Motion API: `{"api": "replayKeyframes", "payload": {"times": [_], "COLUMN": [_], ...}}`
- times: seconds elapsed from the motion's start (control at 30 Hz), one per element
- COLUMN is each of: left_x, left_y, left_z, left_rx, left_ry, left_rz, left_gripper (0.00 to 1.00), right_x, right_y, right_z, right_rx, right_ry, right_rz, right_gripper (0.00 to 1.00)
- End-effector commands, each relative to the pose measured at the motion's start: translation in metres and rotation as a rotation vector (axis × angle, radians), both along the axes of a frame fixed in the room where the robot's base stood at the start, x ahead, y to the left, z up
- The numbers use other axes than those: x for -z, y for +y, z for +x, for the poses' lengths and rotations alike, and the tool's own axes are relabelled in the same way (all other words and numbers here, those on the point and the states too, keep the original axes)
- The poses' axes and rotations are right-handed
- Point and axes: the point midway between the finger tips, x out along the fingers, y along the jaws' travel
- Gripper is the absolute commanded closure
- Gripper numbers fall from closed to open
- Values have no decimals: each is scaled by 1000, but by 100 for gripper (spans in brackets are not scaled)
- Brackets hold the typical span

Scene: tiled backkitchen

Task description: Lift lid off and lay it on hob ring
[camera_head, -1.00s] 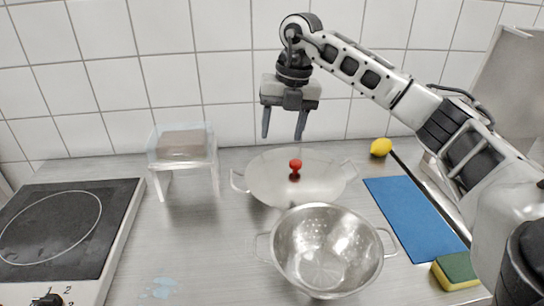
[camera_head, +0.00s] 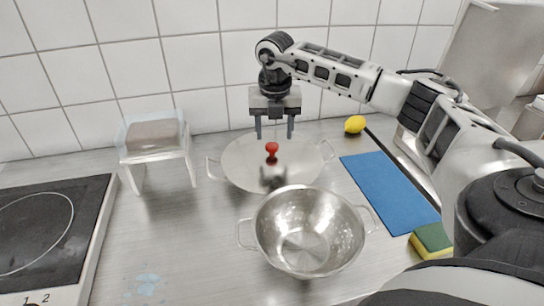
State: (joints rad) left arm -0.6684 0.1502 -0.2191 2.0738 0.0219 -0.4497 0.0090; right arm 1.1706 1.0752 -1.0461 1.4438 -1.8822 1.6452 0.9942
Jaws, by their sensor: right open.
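The lid (camera_head: 240,165) is a round metal disc with a red knob (camera_head: 272,147). It sits on a pot with side handles (camera_head: 213,168); the pot's body is mostly hidden. My right gripper (camera_head: 274,136) is open and empty, pointing down, its fingertips just above or behind the red knob; I cannot tell the exact gap. The hob (camera_head: 88,215) is at the left edge, with a pale ring (camera_head: 66,232) marked on its black top, and nothing stands on its visible part. My left gripper is not in view.
A metal colander (camera_head: 308,232) stands right in front of the pot. A clear stand (camera_head: 155,150) is between hob and pot. A blue mat (camera_head: 390,190), a lemon (camera_head: 355,124) and a sponge (camera_head: 432,240) lie to the right. A bluish wet patch (camera_head: 147,283) marks the front counter.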

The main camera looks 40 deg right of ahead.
Motion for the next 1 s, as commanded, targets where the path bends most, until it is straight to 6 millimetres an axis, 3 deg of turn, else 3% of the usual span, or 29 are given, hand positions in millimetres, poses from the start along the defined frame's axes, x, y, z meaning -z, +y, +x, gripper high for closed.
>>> {"api": "replayKeyframes", "payload": {"times": [0.23, 0.53, 0.57, 0.73, 0.77, 1.0], "left_x": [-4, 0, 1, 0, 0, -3], "left_y": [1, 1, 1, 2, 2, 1], "left_z": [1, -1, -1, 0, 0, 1], "left_rx": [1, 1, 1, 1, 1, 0], "left_ry": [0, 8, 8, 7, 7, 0], "left_rz": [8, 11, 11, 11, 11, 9], "left_gripper": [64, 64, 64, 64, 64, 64], "right_x": [36, 42, 42, 42, 42, 41], "right_y": [6, 5, 5, 5, 5, 5], "right_z": [1, 3, 3, 3, 3, 3], "right_rx": [0, -1, -1, -1, -1, 0], "right_ry": [4, 1, 1, 1, 1, -1], "right_rz": [1, 1, 1, 1, 1, 2], "right_gripper": [46, 46, 49, 96, 99, 100]}}
